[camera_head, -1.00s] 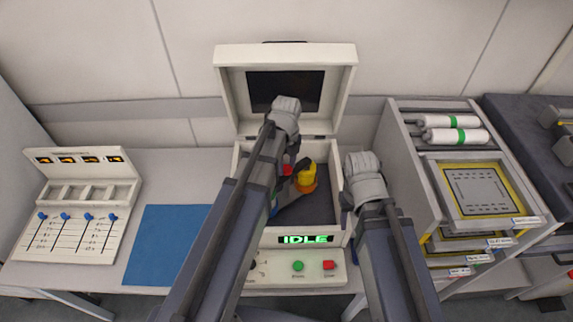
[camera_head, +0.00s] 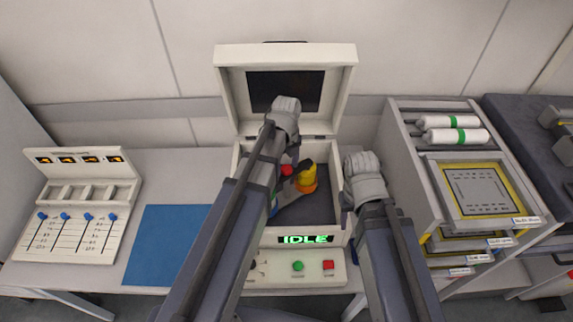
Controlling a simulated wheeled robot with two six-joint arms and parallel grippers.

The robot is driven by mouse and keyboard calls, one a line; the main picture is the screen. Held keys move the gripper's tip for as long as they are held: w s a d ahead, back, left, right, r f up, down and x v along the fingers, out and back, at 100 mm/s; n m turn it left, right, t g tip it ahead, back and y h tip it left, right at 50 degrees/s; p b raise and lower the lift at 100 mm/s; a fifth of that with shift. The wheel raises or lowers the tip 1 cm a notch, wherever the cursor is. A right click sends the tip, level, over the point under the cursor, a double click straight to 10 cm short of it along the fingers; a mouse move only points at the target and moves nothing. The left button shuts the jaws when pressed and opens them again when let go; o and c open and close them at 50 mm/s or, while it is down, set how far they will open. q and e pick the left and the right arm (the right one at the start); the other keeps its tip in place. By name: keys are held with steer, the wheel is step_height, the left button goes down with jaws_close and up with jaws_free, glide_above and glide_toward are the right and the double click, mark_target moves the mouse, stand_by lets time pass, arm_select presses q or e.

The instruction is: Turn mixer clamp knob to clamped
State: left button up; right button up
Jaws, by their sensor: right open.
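The mixer is a cream box with its lid (camera_head: 340,85) raised and a dark well (camera_head: 318,211) inside. In the well stands a yellow and orange jar (camera_head: 307,180). Left of it is a small red part (camera_head: 287,170), possibly the clamp knob; its setting cannot be read. My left gripper (camera_head: 293,167) reaches down into the well by the red part and the jar. My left arm covers most of it, so its grip is unclear. My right gripper (camera_head: 347,200) is open by the mixer's right wall, mostly hidden under its wrist.
The mixer display reads IDLE (camera_head: 305,239); a green button (camera_head: 298,266) and a red button (camera_head: 328,265) sit below. A blue mat (camera_head: 165,245) and a slider panel (camera_head: 75,225) lie left. A rack (camera_head: 432,195) stands close on the right.

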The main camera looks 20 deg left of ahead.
mark_target(288, 170)
arm_select(q)
steer(key=shift+o, duration=0.5)
steer(key=shift+r, duration=0.15)
step_height(288, 170, up, 8)
steer(key=p, duration=0.8)
steer(key=shift+f, duration=0.2)
steer(key=shift+f, duration=0.1)
steer(key=shift+s+d+f+n+b, duration=0.2)
steer(key=shift+s+d+n+b, duration=0.1)
steer(key=shift+b, duration=0.05)
steer(key=s+d+f+n+b, duration=0.3)
steer(key=s+d+n, duration=0.2)
steer(key=n, duration=0.6)
steer(key=s+d+f+n+y+b, duration=0.1)
steer(key=s+d+f+n+b, duration=0.3)
steer(key=s+n, duration=0.5)
steer(key=shift+d+f+n+b, duration=0.2)
steer(key=shift+d+n+b, duration=0.15)
steer(key=shift+n, duration=0.55)
